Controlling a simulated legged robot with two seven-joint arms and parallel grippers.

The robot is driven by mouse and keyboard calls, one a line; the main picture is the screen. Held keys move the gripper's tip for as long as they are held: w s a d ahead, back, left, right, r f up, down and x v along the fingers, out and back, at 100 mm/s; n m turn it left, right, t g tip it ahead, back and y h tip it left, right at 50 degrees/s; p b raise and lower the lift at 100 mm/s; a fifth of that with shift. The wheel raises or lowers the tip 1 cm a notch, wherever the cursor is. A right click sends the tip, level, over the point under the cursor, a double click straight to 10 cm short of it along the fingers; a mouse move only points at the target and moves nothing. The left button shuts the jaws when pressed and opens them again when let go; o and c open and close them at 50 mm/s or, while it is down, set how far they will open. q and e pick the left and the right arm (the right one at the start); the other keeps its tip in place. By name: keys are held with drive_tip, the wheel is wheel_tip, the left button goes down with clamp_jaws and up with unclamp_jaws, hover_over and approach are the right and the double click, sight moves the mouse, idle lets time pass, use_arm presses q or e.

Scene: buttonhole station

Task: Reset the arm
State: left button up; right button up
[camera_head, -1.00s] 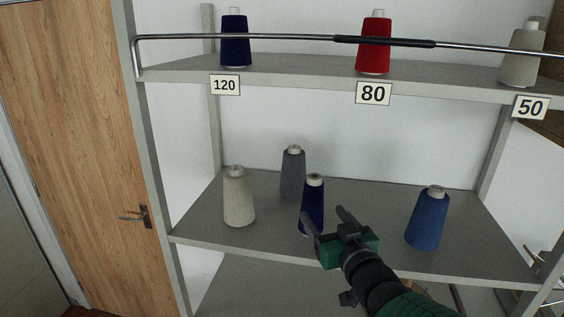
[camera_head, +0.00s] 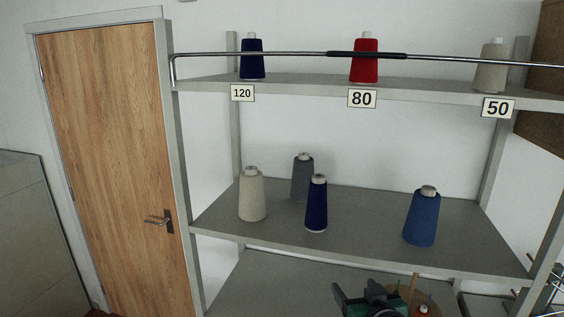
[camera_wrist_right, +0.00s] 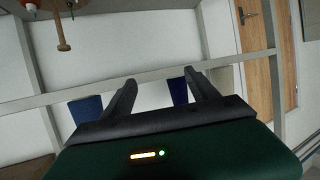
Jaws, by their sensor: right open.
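My right gripper (camera_head: 356,292) is at the bottom of the head view, below the front edge of the middle shelf (camera_head: 345,250). It is open, with nothing between its fingers. In the right wrist view its two dark fingers (camera_wrist_right: 160,92) stand wide apart over the green gripper body. My left gripper is not in view. Several thread cones stand upright on the middle shelf: a cream one (camera_head: 252,196), a grey one (camera_head: 301,180), a dark navy one (camera_head: 316,206) and a blue one (camera_head: 422,218). The gripper is apart from them.
The upper shelf (camera_head: 300,85) holds navy (camera_head: 252,58), red (camera_head: 364,60) and pale grey (camera_head: 491,68) cones behind a metal rail (camera_head: 270,53). Labels read 120, 80 and 50. A wooden door (camera_head: 115,160) is at left. Small items (camera_head: 425,300) stand low beside the gripper.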

use_arm(q)
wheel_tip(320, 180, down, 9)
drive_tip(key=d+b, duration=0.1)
drive_tip(key=b, duration=0.7)
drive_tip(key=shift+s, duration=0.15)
use_arm(e)
drive_tip(key=s+d+f+g, duration=0.2)
drive_tip(key=s+f+g, duration=0.3)
drive_tip(key=s+f, duration=0.6)
drive_tip(key=s+d+f+m+g+h, duration=0.1)
drive_tip(key=s+f+g, duration=0.4)
drive_tip(key=s+f, duration=0.6)
drive_tip(key=shift+s+d+f+g, duration=0.3)
drive_tip(key=shift+d+f, duration=0.35)
drive_tip(key=shift+f, duration=3.4)
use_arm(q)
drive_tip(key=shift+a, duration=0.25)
use_arm(e)
drive_tip(key=shift+a, duration=0.25)
